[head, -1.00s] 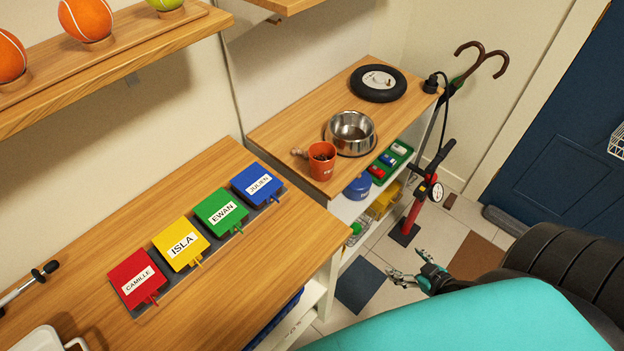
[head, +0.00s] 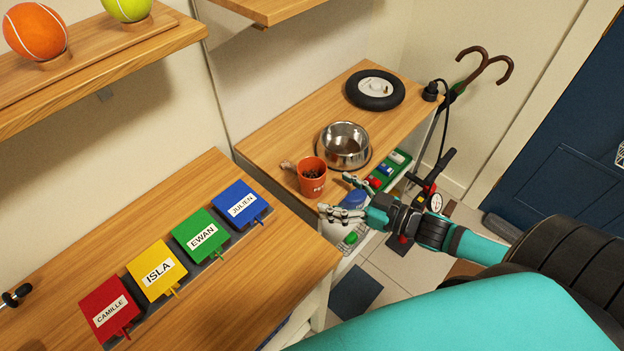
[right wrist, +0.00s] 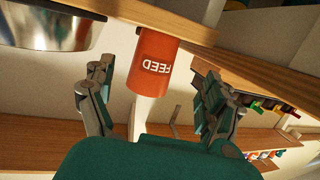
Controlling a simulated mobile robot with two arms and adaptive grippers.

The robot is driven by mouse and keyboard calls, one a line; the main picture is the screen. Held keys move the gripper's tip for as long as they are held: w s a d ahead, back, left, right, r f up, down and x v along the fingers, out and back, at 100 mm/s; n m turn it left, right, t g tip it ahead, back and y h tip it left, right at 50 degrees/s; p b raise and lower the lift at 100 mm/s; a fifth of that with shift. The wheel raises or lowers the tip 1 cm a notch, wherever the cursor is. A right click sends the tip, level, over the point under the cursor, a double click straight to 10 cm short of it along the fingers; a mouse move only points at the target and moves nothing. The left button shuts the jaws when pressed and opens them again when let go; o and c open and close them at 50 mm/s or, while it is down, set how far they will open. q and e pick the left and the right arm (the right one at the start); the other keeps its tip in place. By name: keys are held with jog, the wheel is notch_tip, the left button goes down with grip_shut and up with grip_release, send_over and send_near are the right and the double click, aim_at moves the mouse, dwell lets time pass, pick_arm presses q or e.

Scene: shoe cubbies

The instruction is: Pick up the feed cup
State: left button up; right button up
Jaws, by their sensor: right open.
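The orange feed cup (head: 312,178) stands upright on the wooden top of the far shelf unit, near its front edge, with dark contents. In the right wrist view the cup (right wrist: 153,62) shows its FEED label upside down, between and beyond my fingers. My right gripper (head: 333,196) is open just to the right of the cup in the head view, by the shelf's front edge. It also shows in the right wrist view (right wrist: 155,85), with a finger on each side and nothing held. My left gripper is not in view.
A steel bowl (head: 344,146) stands just behind the cup, and a black wheel (head: 375,90) lies farther back. Coloured name flaps (head: 157,270) lie on the nearer wooden top (head: 270,290). A red pump (head: 432,192) stands right of the shelf unit.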

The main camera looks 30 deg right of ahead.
aim_at(322, 185)
jog(key=x, duration=0.2)
jog(key=shift+w+a, duration=0.1)
jog(key=shift+w, duration=0.15)
jog(key=x, duration=0.5)
jog(key=shift+w+d+f, duration=0.1)
jog(key=shift+w+d, duration=0.1)
jog(key=shift+w, duration=0.05)
jog(key=c, duration=1.3)
